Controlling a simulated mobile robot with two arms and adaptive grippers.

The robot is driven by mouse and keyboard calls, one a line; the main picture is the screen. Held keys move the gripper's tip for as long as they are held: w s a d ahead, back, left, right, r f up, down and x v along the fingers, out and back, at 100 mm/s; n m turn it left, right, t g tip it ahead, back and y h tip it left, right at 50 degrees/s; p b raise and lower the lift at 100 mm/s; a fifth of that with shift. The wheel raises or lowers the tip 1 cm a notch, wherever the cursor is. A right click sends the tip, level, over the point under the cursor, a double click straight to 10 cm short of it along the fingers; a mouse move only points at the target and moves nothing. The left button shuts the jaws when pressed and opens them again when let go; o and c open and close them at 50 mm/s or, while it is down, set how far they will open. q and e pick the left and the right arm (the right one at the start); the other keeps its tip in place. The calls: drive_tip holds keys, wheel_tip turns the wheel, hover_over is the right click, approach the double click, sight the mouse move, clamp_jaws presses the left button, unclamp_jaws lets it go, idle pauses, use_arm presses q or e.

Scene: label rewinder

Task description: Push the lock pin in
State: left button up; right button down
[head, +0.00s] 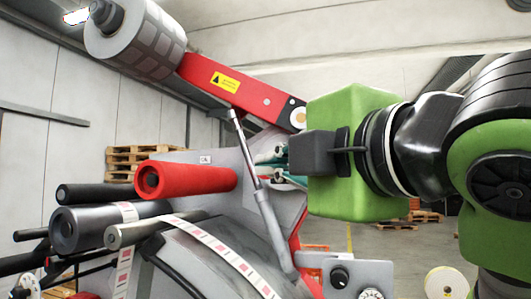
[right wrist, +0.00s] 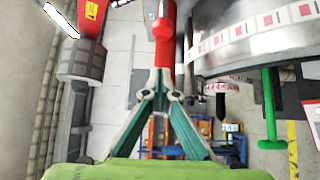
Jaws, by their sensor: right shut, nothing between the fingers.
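I cannot pick out the lock pin with certainty. A thick red cylinder (head: 195,178) with a hollow end sticks out from the grey panel of the rewinder in the head view. In the right wrist view a red rod-like part (right wrist: 164,40) lies straight beyond my fingertips; I cannot tell whether they touch. My right gripper (head: 272,155) is beside the machine, its teal fingers partly hidden behind the grey strut. In the right wrist view my right gripper (right wrist: 162,92) is shut with nothing held. My left gripper is not in view.
A red arm (head: 235,85) with a yellow warning label holds a label roll (head: 135,40) above. A grey strut (head: 258,180) crosses in front of my fingers. Dark rollers (head: 100,225) and a label strip (head: 222,250) are lower left. A control box (head: 345,275) sits below.

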drive_tip(key=w+p, duration=0.3)
drive_tip(key=w, duration=0.3)
drive_tip(key=shift+w, duration=0.3)
drive_tip(key=shift+a, duration=0.15)
drive_tip(key=w, duration=0.1)
drive_tip(key=w+d, duration=0.1)
drive_tip(key=w, duration=0.1)
drive_tip(key=shift+w+d, duration=0.1)
drive_tip(key=shift+d, duration=0.05)
drive_tip(key=shift+p, duration=0.3)
